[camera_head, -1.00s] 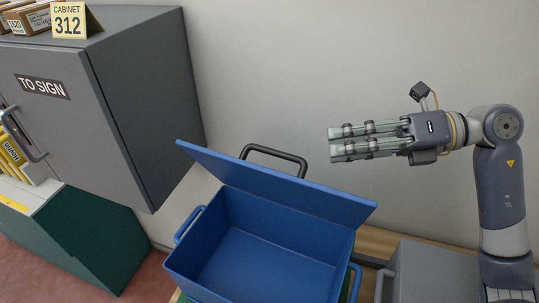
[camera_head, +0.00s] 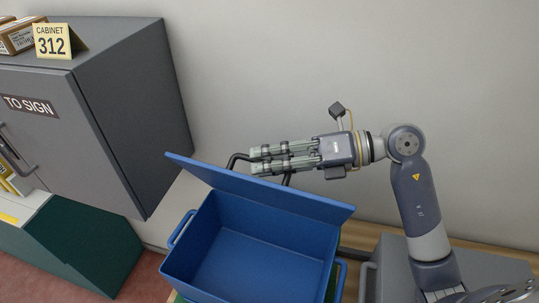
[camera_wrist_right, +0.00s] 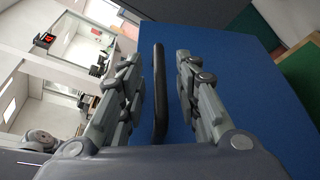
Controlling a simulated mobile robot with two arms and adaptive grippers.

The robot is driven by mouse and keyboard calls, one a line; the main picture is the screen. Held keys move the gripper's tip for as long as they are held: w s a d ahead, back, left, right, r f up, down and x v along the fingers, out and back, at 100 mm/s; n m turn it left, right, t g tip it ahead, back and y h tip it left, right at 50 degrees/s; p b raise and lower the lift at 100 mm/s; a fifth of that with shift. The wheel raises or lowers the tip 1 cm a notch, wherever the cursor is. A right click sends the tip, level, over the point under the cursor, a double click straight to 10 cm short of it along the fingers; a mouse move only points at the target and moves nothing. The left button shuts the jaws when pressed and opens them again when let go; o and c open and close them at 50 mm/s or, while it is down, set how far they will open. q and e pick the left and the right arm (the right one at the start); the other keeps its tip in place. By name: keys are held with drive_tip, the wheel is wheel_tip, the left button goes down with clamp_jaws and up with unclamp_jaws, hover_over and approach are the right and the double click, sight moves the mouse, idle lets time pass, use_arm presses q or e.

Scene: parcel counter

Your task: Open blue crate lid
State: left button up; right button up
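The blue crate (camera_head: 245,262) stands in the lower middle of the head view and its inside looks empty. Its blue lid (camera_head: 262,198) is tilted up along the far side; it also fills much of the right wrist view (camera_wrist_right: 240,60). The lid's black handle (camera_head: 236,160) is on the lid's far face. My right gripper (camera_head: 254,161) is at the handle behind the lid. In the right wrist view the handle (camera_wrist_right: 159,85) runs between the two fingers (camera_wrist_right: 160,68), with gaps on both sides, so the fingers are open around it. My left gripper is not in view.
A grey cabinet (camera_head: 130,110) marked "TO SIGN" stands at the left, with a "CABINET 312" sign (camera_head: 52,41) and boxes on top. A dark green unit (camera_head: 85,240) is below it. A grey box (camera_head: 395,270) stands right of the crate.

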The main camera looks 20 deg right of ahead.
clamp_jaws()
drive_tip(key=w+d+m+y+b, duration=0.1)
drive_tip(key=w+d+m, duration=0.1)
drive_tip(key=w+d, duration=0.2)
drive_tip(key=shift+w+d+r+m+y, duration=0.3)
drive_tip(key=shift+w+r+m, duration=0.1)
drive_tip(key=shift+w, duration=0.3)
unclamp_jaws()
